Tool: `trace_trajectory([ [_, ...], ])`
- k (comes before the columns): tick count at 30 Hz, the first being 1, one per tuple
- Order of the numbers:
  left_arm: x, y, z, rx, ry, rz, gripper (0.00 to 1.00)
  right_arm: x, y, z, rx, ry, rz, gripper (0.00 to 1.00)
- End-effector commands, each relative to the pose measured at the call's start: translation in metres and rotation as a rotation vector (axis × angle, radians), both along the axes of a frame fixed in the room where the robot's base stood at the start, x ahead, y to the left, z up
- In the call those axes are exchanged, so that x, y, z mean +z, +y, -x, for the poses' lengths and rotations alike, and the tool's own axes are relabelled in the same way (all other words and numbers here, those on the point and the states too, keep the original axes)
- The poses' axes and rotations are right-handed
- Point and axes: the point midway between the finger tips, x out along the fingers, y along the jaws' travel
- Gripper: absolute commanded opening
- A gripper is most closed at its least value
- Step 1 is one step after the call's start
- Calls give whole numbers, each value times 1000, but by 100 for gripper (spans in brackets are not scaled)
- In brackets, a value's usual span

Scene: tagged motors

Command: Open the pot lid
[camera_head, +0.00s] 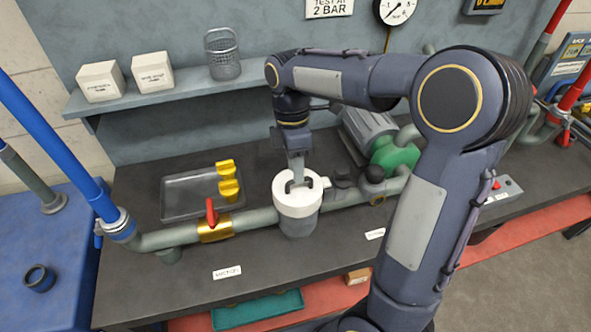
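The pot (298,222) is a grey cylinder set in the pipe line on the bench, standing upright. Its round white lid (283,201) sits on top, with a dark raised handle in its middle. My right gripper (298,180) points straight down at the handle from above. Its fingertips are at the handle, but they are small and partly merge with it, so I cannot tell whether they are shut on it. My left gripper is not in view.
A red-handled brass valve (213,226) sits left of the pot. A tray (190,197) with yellow parts lies behind it. A green and grey motor (392,155) stands to the right. A shelf (180,97) with white boxes and a wire basket (222,60) runs behind.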

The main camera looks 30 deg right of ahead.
Motion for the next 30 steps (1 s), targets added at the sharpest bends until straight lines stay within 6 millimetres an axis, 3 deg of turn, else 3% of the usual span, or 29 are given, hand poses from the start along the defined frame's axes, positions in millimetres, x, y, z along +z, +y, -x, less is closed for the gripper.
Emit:
trace_trajectory([
  [6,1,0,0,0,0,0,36,-16,1,3,-1,1,0,33],
  [13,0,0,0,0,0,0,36,-17,1,3,-1,0,0,33],
  [21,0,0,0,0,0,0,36,-17,1,3,-1,-1,-1,0],
  [30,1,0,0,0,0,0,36,-17,1,3,-1,-1,-1,0],
])
